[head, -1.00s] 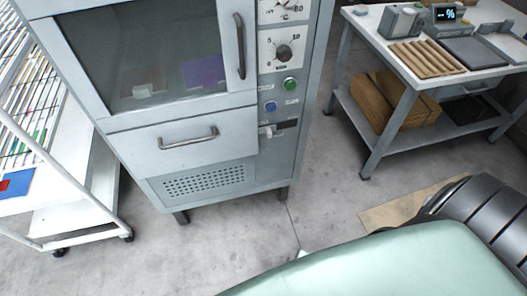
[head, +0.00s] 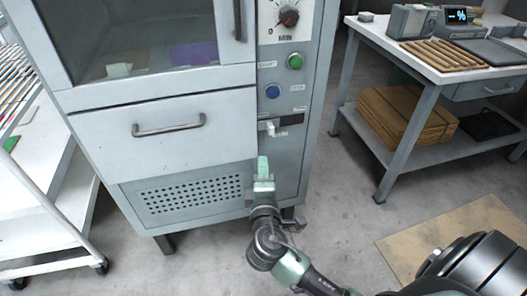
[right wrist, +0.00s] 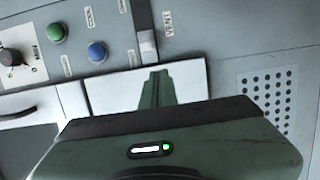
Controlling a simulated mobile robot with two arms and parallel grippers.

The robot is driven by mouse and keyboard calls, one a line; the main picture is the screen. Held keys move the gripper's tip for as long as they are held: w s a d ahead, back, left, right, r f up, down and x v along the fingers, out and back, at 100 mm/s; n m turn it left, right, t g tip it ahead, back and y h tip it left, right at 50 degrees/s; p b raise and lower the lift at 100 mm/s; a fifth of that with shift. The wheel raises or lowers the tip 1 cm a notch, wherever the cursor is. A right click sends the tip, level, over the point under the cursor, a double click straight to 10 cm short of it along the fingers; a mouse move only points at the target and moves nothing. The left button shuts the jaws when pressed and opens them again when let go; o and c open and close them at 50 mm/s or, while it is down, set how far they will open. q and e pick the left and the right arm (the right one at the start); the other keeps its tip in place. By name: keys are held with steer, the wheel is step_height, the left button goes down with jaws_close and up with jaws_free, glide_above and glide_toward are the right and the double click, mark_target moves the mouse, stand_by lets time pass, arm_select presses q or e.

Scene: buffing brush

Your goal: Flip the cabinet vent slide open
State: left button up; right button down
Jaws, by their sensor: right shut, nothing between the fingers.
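The vent slide is a small pale knob (head: 270,128) at the left end of a dark horizontal slot on the grey cabinet's control panel. In the right wrist view the knob (right wrist: 147,44) sits beside the VENT label, at the lower end of the slot. My right gripper (head: 263,167) points up at the panel, just below the knob in the head view. Its green fingers (right wrist: 157,88) are shut and empty, with a visible gap to the knob in both pictures. Depth to the panel is hard to tell. My left gripper is not in view.
Above the slot are a blue button (head: 272,91), a green button (head: 295,62) and a dial (head: 289,17). A drawer handle (head: 168,126) juts out at left. A white rack (head: 50,200) stands left, a workbench (head: 440,75) right.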

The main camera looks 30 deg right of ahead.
mark_target(263, 127)
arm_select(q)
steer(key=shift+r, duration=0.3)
arm_select(e)
steer(key=shift+s+d+r, duration=0.1)
steer(key=shift+s+r, duration=0.1)
steer(key=shift+r, duration=0.55)
steer(key=shift+w, duration=0.1)
